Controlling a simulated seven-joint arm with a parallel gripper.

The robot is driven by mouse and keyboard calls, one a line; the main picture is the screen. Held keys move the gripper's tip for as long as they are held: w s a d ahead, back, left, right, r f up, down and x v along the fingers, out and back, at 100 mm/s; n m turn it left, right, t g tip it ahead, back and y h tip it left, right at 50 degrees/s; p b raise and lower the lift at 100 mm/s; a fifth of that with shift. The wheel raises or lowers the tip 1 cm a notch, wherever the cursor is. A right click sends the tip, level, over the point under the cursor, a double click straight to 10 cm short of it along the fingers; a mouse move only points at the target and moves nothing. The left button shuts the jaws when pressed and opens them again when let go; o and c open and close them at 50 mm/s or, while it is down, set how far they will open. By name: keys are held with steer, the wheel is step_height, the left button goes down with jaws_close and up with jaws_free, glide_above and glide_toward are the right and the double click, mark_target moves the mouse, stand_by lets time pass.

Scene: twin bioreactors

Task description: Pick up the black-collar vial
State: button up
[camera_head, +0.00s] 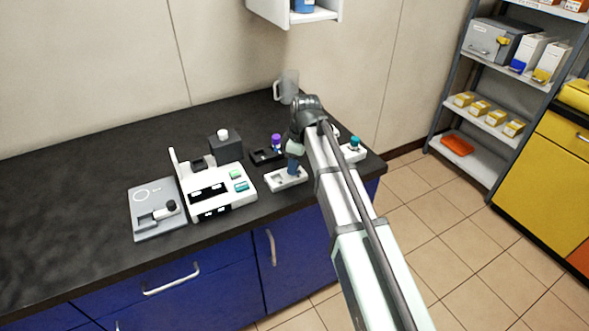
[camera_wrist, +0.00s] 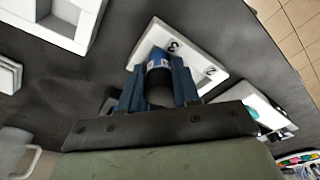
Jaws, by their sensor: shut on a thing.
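My gripper (camera_wrist: 158,82) is shut on a vial (camera_wrist: 159,63) between its two blue fingers. The vial shows a blue and white band and a dark upper part, which fits the black-collar vial. A white numbered holder (camera_wrist: 203,67), marked 3 and 2, lies right under the vial. I cannot tell whether the vial's foot is still in the holder. In the head view my gripper (camera_head: 293,163) points down over the white holder (camera_head: 286,182) near the counter's front edge, and it mostly hides the vial.
Left of the holder stand a white device with a display (camera_head: 221,195) and a grey plate (camera_head: 146,228) with a black-ended part. A purple-capped vial (camera_head: 276,141) stands in a dark holder behind. A teal-capped vial (camera_head: 354,142) is at right. A clear jug (camera_head: 288,86) stands at the back.

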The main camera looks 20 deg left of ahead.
steer(key=shift+c, duration=1.2)
steer(key=shift+r, duration=0.1)
